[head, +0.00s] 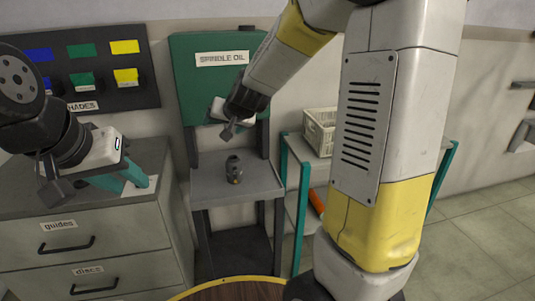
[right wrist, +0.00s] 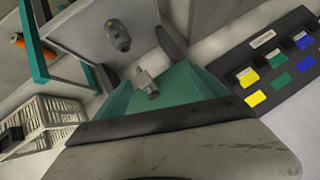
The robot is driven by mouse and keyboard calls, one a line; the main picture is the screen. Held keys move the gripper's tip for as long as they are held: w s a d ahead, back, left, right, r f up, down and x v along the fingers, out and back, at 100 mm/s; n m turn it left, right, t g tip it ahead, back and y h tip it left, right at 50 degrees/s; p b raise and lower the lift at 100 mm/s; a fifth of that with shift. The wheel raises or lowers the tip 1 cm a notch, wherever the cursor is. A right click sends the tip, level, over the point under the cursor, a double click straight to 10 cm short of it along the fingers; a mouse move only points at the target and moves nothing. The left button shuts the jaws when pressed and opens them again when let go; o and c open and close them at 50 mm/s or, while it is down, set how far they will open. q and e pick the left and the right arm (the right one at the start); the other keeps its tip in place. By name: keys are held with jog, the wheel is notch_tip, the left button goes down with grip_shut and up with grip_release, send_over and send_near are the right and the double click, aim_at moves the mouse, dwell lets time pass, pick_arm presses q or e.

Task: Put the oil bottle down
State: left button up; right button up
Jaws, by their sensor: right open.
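The small dark oil bottle (head: 234,169) stands on the grey shelf (head: 262,186) of the spindle oil stand, apart from my grippers. It also shows in the right wrist view (right wrist: 117,36), on the grey shelf near the top.
The drawer cabinet (head: 105,219) stands left of the shelf. A board with coloured tags (head: 80,65) hangs behind. Right of the stand are a teal-framed rack (head: 303,215) and a white basket (head: 320,130).

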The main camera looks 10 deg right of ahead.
jog(key=s+d+r+n+g, duration=0.1)
jog(key=s+d, duration=0.2)
jog(key=s, duration=0.6)
jog(key=s+d+r+g, duration=0.1)
jog(key=s+d, duration=0.2)
jog(key=s, duration=0.7)
jog(key=s+d+r+n+g, duration=0.1)
jog(key=s+d+r, duration=0.1)
jog(key=s, duration=0.8)
jog(key=shift+d+n+g+h, duration=0.3)
jog(key=shift+d+g, duration=0.1)
jog(key=shift+d, duration=0.1)
